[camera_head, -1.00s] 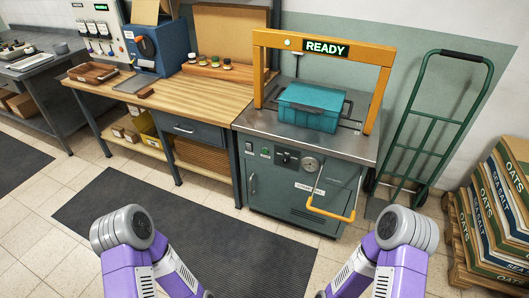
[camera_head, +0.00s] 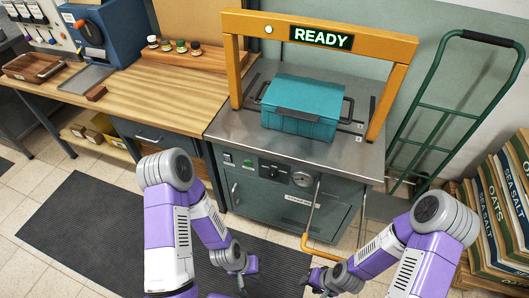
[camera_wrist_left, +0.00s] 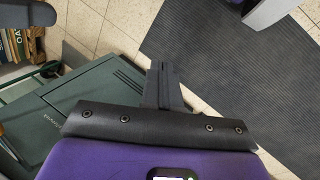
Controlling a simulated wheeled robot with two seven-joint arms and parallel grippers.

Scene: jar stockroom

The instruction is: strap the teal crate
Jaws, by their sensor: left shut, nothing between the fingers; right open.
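The teal crate (camera_head: 300,112) sits lid-shut on the metal top of the strapping machine (camera_head: 232,121), at the yellow arch (camera_head: 232,60). Dark handles show on the crate, and no strap is visible around it. A lit green sign (camera_head: 320,37) on the arch reads READY. My left gripper (camera_head: 242,283) is low in front of the machine, shut and empty; its closed fingers also show in the left wrist view (camera_wrist_left: 165,85). My right gripper (camera_head: 311,279) is low to its right, open and empty. Both are well apart from the crate.
A bent bar with a yellow lower end (camera_head: 318,248) projects from the machine's front. A wooden bench (camera_head: 150,95) adjoins at left. A green hand truck (camera_head: 447,110) and stacked sacks (camera_head: 495,205) stand at right. A dark mat (camera_head: 90,225) covers the floor.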

